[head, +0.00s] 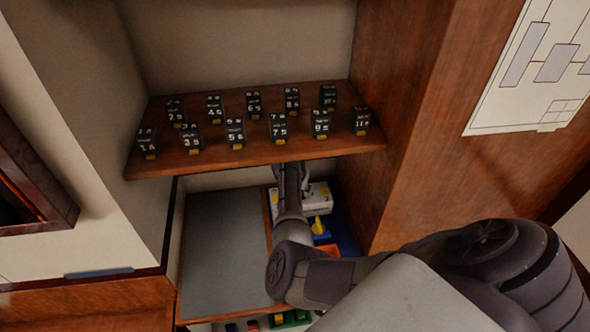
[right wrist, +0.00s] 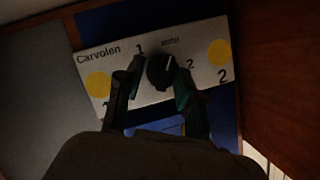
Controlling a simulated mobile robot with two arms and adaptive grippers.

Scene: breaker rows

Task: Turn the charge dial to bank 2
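The charge dial (right wrist: 160,72) is a round black knob with a white pointer line, on a white panel (right wrist: 98,62) marked "Carvolen". The line points up and slightly right, roughly at the label "BOTH" between the small 1 and 2. Large yellow discs sit over a 1 at the left and a 2 at the right. My right gripper (right wrist: 158,70) is open with one finger on each side of the dial. The right finger is close to the knob; I cannot tell whether it touches. In the head view the panel (head: 317,207) is partly hidden by my right arm. My left gripper is out of view.
A wooden shelf (head: 205,159) with several numbered black breakers stands just above my right gripper. A yellow handle (head: 319,226) on a blue part is near the panel. A grey board (head: 225,250) lies left, and a wooden wall (head: 405,130) closes the right.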

